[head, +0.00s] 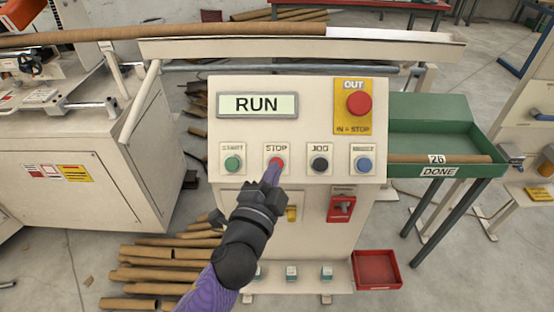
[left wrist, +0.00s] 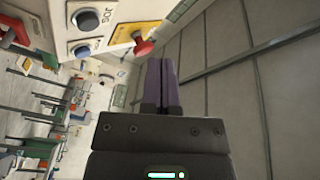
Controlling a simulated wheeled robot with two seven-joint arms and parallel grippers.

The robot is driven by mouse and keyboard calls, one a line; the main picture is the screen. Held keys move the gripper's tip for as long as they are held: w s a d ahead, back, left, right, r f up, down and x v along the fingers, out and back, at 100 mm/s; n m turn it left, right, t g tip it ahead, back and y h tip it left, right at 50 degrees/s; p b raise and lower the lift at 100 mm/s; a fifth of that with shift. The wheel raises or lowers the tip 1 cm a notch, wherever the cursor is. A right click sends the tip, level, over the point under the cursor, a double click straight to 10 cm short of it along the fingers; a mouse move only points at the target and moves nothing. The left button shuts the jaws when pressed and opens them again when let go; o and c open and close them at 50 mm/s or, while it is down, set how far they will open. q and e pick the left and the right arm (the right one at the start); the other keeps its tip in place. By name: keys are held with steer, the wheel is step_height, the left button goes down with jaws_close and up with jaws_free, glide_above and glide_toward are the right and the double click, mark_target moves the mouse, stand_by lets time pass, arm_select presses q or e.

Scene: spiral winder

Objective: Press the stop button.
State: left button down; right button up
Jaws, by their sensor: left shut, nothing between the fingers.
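The red stop button (head: 276,163) sits on the panel under the label STOP, between the green START button (head: 232,163) and the black JOG button (head: 320,164). My left gripper (head: 272,174) is shut and empty, its purple fingertips over the lower part of the stop button in the head view. I cannot tell whether they touch it. The display (head: 257,104) reads RUN. In the left wrist view the shut fingers (left wrist: 161,62) show, with the JOG button (left wrist: 87,19) at the upper left; the stop button is not clear there. My right gripper is not in view.
A large red mushroom button (head: 359,104) on a yellow plate and a blue button (head: 364,164) are on the same panel. A red switch (head: 341,206) is below. A green tray (head: 430,140) stands at right. Cardboard tubes (head: 160,275) lie on the floor.

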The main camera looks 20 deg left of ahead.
arm_select(q)
steer(key=w+a+f+b, duration=0.2)
steer(key=w+f+b, duration=0.3)
steer(key=w+b, duration=0.1)
steer(key=shift+w+f, duration=0.25)
steer(key=shift+f, duration=0.1)
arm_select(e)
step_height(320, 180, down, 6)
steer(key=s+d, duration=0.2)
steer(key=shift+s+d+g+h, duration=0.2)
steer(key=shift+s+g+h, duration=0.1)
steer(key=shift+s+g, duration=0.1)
arm_select(q)
steer(key=shift+d, duration=0.1)
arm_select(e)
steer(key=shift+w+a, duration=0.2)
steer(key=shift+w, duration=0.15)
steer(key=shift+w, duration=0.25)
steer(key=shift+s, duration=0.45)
arm_select(q)
steer(key=shift+f, duration=0.1)
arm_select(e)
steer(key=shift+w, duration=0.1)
arm_select(q)
steer(key=shift+w+f, duration=0.15)
steer(key=shift+w, duration=0.15)
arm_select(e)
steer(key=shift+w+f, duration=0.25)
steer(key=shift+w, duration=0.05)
